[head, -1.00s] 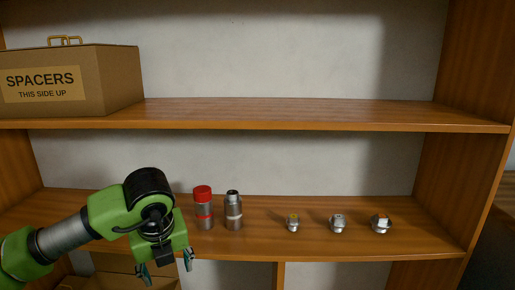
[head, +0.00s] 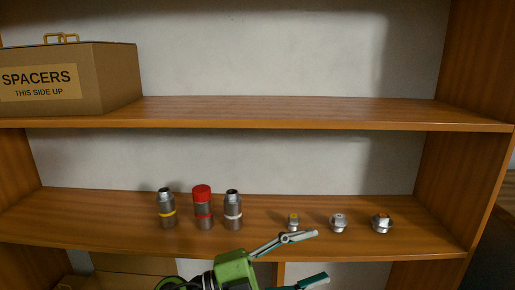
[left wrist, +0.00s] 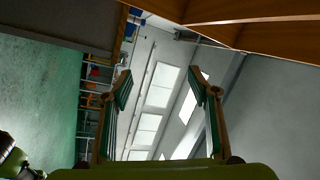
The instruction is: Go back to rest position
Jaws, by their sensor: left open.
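My left gripper (head: 320,255) is at the bottom of the head view, in front of the lower shelf's front edge. Its two fingers point right and are spread apart with nothing between them. In the left wrist view the same open fingers (left wrist: 158,76) show with an empty gap, the ceiling lights of the room beyond. My right gripper does not show.
A SPACERS box (head: 110,80) stands on the upper shelf (head: 300,112).

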